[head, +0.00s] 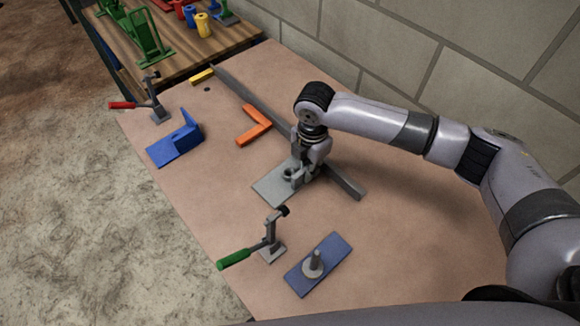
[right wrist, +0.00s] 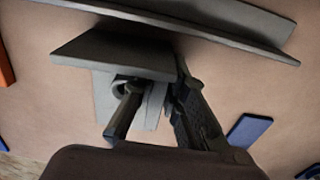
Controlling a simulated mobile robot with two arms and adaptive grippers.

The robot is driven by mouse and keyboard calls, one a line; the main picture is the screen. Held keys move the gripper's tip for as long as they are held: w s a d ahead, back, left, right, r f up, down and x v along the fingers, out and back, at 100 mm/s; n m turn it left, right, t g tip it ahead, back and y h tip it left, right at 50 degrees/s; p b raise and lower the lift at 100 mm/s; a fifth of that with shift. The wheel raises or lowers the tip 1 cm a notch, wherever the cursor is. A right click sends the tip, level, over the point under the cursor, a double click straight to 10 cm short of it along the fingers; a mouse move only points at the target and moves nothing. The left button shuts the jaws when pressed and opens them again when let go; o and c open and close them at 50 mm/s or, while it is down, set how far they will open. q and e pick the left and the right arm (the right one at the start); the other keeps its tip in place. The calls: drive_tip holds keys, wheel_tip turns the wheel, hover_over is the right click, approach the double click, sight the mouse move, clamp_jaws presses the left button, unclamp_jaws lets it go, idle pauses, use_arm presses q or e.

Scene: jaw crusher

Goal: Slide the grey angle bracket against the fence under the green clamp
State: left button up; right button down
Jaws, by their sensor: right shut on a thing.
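The grey angle bracket (head: 270,188) lies on the tan table top, beside the near end of the long grey fence (head: 347,181). My right gripper (head: 299,177) reaches down and is shut on the bracket, hiding part of it. In the right wrist view, the fingers (right wrist: 155,100) close around part of the bracket (right wrist: 110,52), and a narrow strip of table shows between it and the fence (right wrist: 200,22). The green clamp (head: 270,245) stands nearer the front, apart from the bracket, its green handle pointing left. My left gripper is not in view.
A blue plate with a grey knob (head: 302,282) lies right of the green clamp. An orange L-shaped piece (head: 255,126), a blue bracket (head: 174,146), a red-handled clamp (head: 152,100) and a yellow block (head: 202,76) lie farther back. A block wall runs behind the fence.

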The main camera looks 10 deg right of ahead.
drive_tip(key=shift+s+d+p, duration=0.65)
drive_tip(key=shift+s+p, duration=0.2)
drive_tip(key=shift+s, duration=0.15)
drive_tip(key=shift+s+d+p, duration=0.65)
drive_tip(key=shift+s+p, duration=0.25)
drive_tip(key=shift+s, duration=0.05)
drive_tip(key=shift+s+d+p, duration=0.65)
drive_tip(key=shift+s+p, duration=0.2)
drive_tip(key=shift+s, duration=0.15)
drive_tip(key=shift+s+d+p, duration=0.55)
drive_tip(key=shift+s+p, duration=0.1)
drive_tip(key=shift+s, duration=0.2)
drive_tip(key=shift+s+d+p, duration=0.55)
drive_tip(key=shift+s+p, duration=0.05)
drive_tip(key=shift+s, duration=0.2)
drive_tip(key=shift+m+p, duration=0.3)
drive_tip(key=shift+p, duration=0.25)
drive_tip(key=shift+w+d, duration=0.1)
drive_tip(key=shift+w+d, duration=0.55)
drive_tip(key=shift+d, duration=0.25)
